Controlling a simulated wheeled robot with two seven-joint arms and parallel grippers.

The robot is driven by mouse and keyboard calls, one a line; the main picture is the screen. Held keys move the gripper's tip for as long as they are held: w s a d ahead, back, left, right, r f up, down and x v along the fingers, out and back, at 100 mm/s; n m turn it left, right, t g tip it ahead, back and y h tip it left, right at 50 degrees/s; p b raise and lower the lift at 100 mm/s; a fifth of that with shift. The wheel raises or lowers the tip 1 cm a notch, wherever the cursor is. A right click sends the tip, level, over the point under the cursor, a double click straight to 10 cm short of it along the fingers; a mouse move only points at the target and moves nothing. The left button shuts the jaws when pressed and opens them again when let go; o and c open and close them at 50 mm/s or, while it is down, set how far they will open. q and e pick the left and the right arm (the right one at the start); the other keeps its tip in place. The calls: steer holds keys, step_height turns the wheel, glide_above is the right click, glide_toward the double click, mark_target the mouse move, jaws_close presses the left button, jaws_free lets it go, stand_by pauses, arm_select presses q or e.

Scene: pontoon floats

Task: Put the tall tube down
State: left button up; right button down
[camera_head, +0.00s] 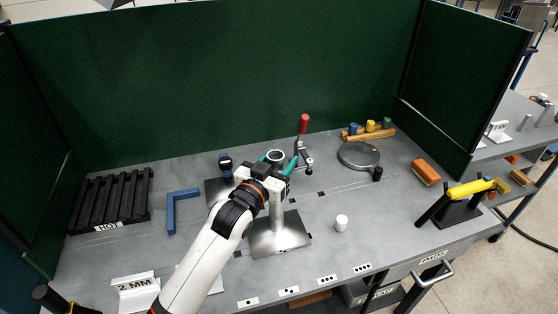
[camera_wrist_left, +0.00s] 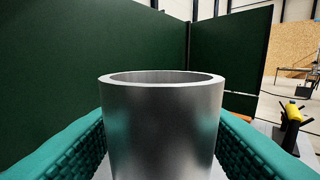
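The tall tube (camera_head: 277,212) is a grey metal cylinder, upright, with its open round top showing between my left gripper's fingers. My left gripper (camera_head: 277,160) has teal finger pads, one on each side of the tube near its top, and is shut on it. In the left wrist view the tube (camera_wrist_left: 162,125) fills the middle between the two pads. Below the tube is a shiny square metal plate (camera_head: 268,241); I cannot tell whether the tube's lower end touches it. My right gripper is not in view.
A red-handled clamp (camera_head: 303,125) stands close behind the gripper. A black slatted rack (camera_head: 112,200) and blue angle piece (camera_head: 171,210) are left. A round grey disc (camera_head: 358,154) and orange block (camera_head: 426,172) are right.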

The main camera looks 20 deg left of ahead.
arm_select(q)
steer(key=shift+o, duration=0.5)
steer(key=shift+r, duration=0.1)
steer(key=s+a+b, duration=0.2)
steer(key=s, duration=1)
steer(key=shift+a, duration=0.15)
